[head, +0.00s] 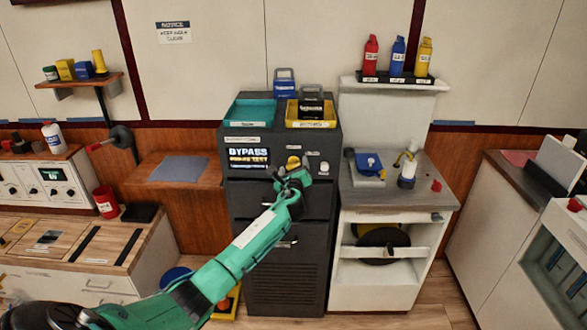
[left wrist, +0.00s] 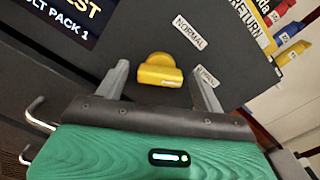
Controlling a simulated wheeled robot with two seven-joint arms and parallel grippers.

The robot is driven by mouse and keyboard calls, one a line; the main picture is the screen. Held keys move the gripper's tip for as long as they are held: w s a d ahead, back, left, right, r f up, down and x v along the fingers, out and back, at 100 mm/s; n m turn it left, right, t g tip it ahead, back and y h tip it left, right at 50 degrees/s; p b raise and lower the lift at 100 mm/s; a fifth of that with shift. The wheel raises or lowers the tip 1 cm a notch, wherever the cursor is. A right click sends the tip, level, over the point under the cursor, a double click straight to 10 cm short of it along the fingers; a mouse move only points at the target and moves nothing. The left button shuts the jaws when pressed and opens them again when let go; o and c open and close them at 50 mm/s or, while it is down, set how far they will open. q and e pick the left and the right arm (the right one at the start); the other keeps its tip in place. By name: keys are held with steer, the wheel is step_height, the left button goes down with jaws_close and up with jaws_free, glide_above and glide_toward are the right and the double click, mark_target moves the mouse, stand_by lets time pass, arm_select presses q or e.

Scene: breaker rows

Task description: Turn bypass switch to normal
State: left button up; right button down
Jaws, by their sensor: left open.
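The bypass switch is a yellow knob (head: 293,162) on the upper front of the dark cabinet (head: 275,260). In the left wrist view the yellow knob (left wrist: 159,72) sits between the two fingers of my left gripper (left wrist: 164,82), with a gap on both sides. A NORMAL label (left wrist: 189,32) is beyond the knob, up and to the right, and a smaller label (left wrist: 207,76) is to its right, partly hidden by a finger. In the head view my left gripper (head: 298,175) is at the panel just below the knob. It is open and empty. My right gripper is not in view.
A lit screen (head: 248,158) reading BYPASS is left of the knob. A teal tray (head: 250,113) and a yellow tray (head: 311,115) stand on the cabinet top. Drawer handles stick out below the panel. A white cart (head: 385,270) stands close on the right.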

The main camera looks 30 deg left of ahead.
arm_select(q)
steer(key=c, duration=1)
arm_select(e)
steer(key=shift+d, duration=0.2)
arm_select(q)
steer(key=shift+f+n, duration=0.1)
steer(key=shift+n, duration=0.2)
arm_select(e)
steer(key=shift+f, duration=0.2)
arm_select(q)
steer(key=shift+b, duration=0.35)
steer(key=shift+n+b, duration=3.4)
steer(key=shift+n, duration=2.3)
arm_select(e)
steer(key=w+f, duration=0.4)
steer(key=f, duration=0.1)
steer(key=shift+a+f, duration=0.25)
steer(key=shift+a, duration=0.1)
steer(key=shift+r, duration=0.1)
